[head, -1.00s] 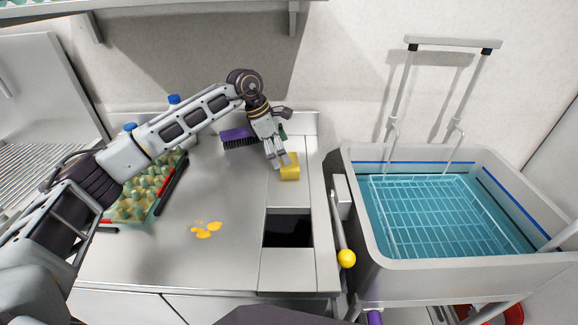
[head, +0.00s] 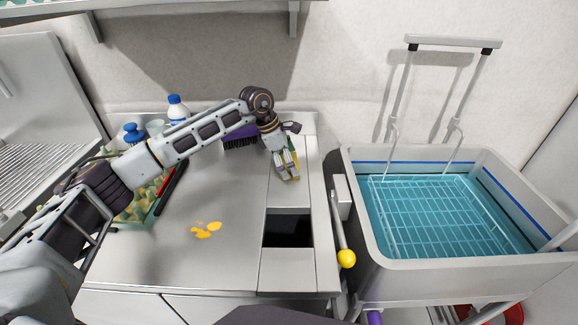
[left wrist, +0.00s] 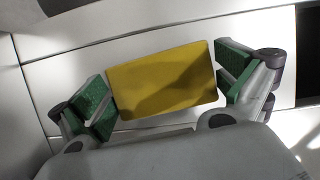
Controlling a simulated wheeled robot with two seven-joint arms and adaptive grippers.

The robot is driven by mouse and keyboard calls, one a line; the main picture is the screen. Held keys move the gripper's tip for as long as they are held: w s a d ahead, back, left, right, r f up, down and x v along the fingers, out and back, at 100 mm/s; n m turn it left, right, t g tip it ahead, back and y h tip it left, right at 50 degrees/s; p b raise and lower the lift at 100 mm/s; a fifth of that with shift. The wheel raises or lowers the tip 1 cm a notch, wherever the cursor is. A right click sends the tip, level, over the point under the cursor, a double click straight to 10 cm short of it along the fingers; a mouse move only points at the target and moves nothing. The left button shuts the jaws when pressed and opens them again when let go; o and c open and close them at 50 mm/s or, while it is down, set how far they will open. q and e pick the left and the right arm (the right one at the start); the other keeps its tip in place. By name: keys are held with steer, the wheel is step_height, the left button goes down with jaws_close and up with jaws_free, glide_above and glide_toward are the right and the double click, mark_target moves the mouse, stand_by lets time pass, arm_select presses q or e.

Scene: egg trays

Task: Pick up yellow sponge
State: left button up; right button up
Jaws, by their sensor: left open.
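The yellow sponge (left wrist: 165,82) lies on the steel counter, between the green-padded fingers of my left gripper (left wrist: 160,88) in the left wrist view. The fingers are open, one on each side of it. The right-hand finger looks close to the sponge's edge; I cannot tell whether either finger touches. In the head view my left gripper (head: 287,176) is over the sponge and hides most of it; a little yellow (head: 297,170) shows beside the fingers. My right gripper is not in view.
A purple brush (head: 240,138) lies behind the arm. A dark square opening (head: 288,231) is in front of the gripper. Yellow spill (head: 207,230) marks the counter. An egg tray (head: 135,215) and bottles (head: 177,108) stand left. A water-filled sink (head: 360,215) is at the right.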

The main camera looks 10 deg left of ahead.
arm_select(q)
steer(key=c, duration=0.7)
steer(key=shift+r, duration=0.1)
steer(key=shift+r, duration=4.9)
steer(key=o, duration=0.5)
steer(key=c, duration=0.4)
